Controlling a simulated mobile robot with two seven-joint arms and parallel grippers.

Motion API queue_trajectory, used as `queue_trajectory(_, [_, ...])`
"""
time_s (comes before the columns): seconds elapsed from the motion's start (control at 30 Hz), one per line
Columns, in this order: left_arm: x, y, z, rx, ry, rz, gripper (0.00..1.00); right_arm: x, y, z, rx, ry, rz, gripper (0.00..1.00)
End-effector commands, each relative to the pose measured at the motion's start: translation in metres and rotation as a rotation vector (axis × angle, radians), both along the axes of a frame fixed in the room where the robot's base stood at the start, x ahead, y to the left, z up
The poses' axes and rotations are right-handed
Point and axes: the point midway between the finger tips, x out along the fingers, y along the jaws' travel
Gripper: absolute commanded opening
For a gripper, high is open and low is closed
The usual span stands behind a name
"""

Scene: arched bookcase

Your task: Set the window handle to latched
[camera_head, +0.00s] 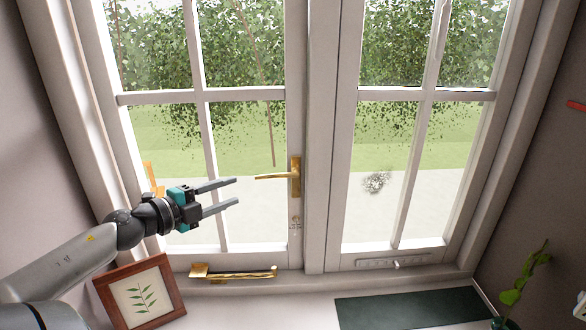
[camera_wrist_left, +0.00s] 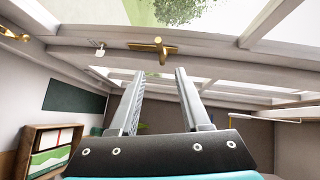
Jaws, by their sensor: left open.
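The brass window handle (camera_head: 294,177) is on the middle stile of the left sash. Its lever lies level and points left from an upright backplate. My left gripper (camera_head: 237,193) is open and empty, left of the lever tip and slightly lower in the picture, with a gap between them. The left fingers (camera_wrist_left: 158,85) also show apart in the left wrist view. A brass fitting (camera_wrist_left: 153,47) shows past them there; I cannot tell if it is the handle. My right gripper is not in view.
A brass stay (camera_head: 235,273) lies along the left sash's bottom rail. A framed leaf picture (camera_head: 140,297) stands below my left arm. A dark green mat (camera_head: 410,308) lies on the sill, with a plant (camera_head: 515,290) at right.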

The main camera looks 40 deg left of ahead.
Motion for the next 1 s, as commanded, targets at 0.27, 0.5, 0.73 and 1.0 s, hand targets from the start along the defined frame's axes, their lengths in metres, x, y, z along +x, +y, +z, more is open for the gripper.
queue_trajectory(0.27, [0.029,-0.003,-0.004,0.004,-0.002,-0.004,0.47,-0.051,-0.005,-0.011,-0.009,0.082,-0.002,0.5])
queue_trajectory(0.5, [0.059,-0.006,-0.009,0.001,-0.002,-0.004,0.47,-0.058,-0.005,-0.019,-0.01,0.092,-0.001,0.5])
queue_trajectory(0.73, [0.082,-0.008,-0.011,0.0,-0.001,-0.002,0.47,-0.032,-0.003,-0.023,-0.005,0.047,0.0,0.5])
queue_trajectory(1.0, [0.103,-0.009,-0.014,-0.001,-0.002,0.0,0.47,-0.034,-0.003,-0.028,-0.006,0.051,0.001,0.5])
